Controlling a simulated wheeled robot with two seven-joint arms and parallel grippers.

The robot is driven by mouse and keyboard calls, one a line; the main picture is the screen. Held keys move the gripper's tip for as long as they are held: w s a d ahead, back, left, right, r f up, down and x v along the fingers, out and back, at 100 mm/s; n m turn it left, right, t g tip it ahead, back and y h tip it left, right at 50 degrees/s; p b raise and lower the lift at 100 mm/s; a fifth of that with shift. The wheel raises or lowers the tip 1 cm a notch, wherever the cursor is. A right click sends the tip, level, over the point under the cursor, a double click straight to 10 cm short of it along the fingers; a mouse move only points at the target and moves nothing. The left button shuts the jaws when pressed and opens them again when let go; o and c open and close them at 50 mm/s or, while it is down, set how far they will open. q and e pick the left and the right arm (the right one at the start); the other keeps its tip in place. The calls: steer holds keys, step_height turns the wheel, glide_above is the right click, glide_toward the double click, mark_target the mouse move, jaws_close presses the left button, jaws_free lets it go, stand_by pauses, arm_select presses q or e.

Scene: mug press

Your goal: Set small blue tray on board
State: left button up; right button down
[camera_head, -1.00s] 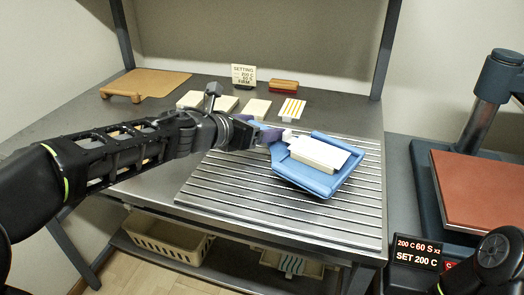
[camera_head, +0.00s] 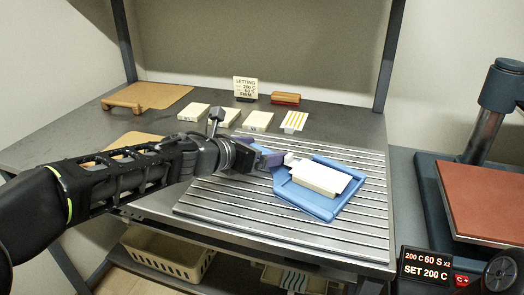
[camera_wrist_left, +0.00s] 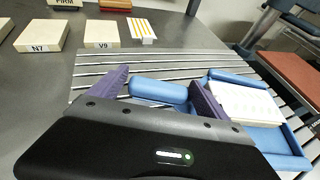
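The small blue tray (camera_head: 335,211) is over the ridged metal board (camera_head: 235,212), with a pale block (camera_head: 320,179) lying in it. It appears to rest on or just above the slats; a gap underneath cannot be made out. My left gripper (camera_head: 272,160) is at the tray's left side. The tray body (camera_wrist_left: 240,78) lies to the right there. My right gripper's fingers do not show.
Several pale blocks (camera_head: 193,112) and a striped piece (camera_head: 294,121) stand behind the board. A sign (camera_head: 245,86) and a red-brown block (camera_head: 285,98) are farther back. A wooden board (camera_head: 150,96) lies at back left. A press (camera_head: 490,200) stands at right.

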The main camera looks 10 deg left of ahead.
arm_select(q)
steer(key=shift+o, duration=1)
steer(key=shift+s, duration=0.1)
steer(key=p+v, duration=0.4)
steer(key=v, duration=0.7)
steer(key=shift+s+a+r, duration=0.1)
steer(key=shift+s+a, duration=0.15)
steer(key=shift+s, duration=0.15)
